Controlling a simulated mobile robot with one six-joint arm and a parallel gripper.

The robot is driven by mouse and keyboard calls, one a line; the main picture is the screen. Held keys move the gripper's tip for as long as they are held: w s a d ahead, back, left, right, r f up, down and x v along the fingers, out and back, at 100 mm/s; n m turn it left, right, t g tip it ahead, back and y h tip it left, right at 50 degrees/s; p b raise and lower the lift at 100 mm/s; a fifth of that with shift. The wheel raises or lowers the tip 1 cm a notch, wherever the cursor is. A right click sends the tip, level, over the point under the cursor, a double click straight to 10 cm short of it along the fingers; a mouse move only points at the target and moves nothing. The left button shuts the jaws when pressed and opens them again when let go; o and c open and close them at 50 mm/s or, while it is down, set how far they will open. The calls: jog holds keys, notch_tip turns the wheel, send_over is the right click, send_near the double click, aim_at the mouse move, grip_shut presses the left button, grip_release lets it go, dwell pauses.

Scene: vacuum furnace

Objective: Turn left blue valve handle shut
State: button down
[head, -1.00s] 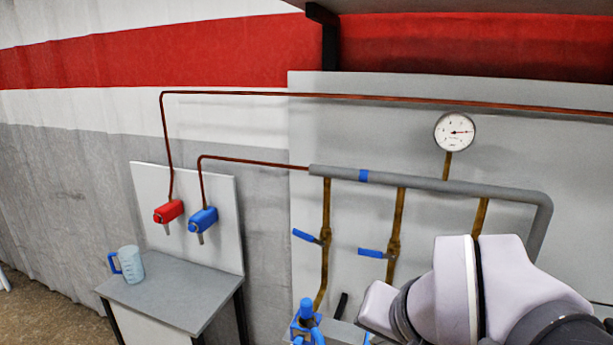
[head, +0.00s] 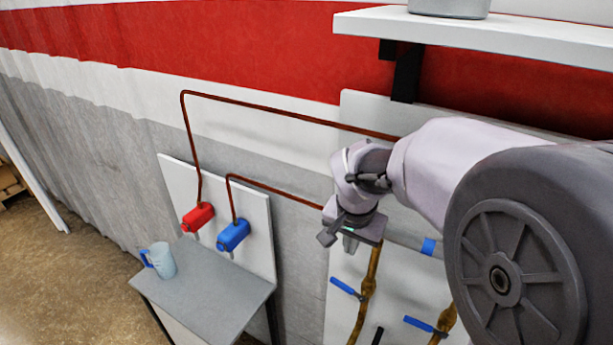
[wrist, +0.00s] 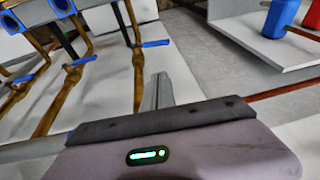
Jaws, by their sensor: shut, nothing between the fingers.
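The left blue valve handle (head: 346,287) sits on a brass pipe on the grey panel, slanting down to the right in the head view. It also shows in the wrist view as the rightmost valve handle (wrist: 155,44), across its pipe. A second blue handle (head: 425,324) is to its right. My gripper (head: 349,244) is above the left handle in the head view, apart from it and empty. Its fingers are together in the wrist view (wrist: 161,82), pointing towards the pipes.
A red tap (head: 198,216) and a blue tap (head: 233,235) are on a white board at left. A pitcher (head: 163,259) stands on the small grey table (head: 215,290) below them. A white shelf (head: 490,36) juts out at upper right. My arm hides much of the panel.

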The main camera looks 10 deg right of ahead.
notch_tip(320, 180, down, 2)
jog(key=s+f, duration=0.1)
jog(key=s, duration=0.1)
jog(key=b, duration=0.2)
send_near(338, 280)
notch_tip(338, 280, down, 5)
jog(key=d, duration=0.2)
jog(key=shift+w+f, duration=0.7)
jog(key=shift+s, duration=0.1)
jog(key=f+b, duration=0.1)
jog(key=b, duration=0.3)
jog(key=shift+w+a+f, duration=0.35)
jog(key=shift+f, duration=0.05)
jog(key=shift+w+a+f+b, duration=0.15)
jog(key=shift+a+b, duration=0.1)
jog(key=shift+b, duration=0.4)
jog(key=shift+r, duration=0.3)
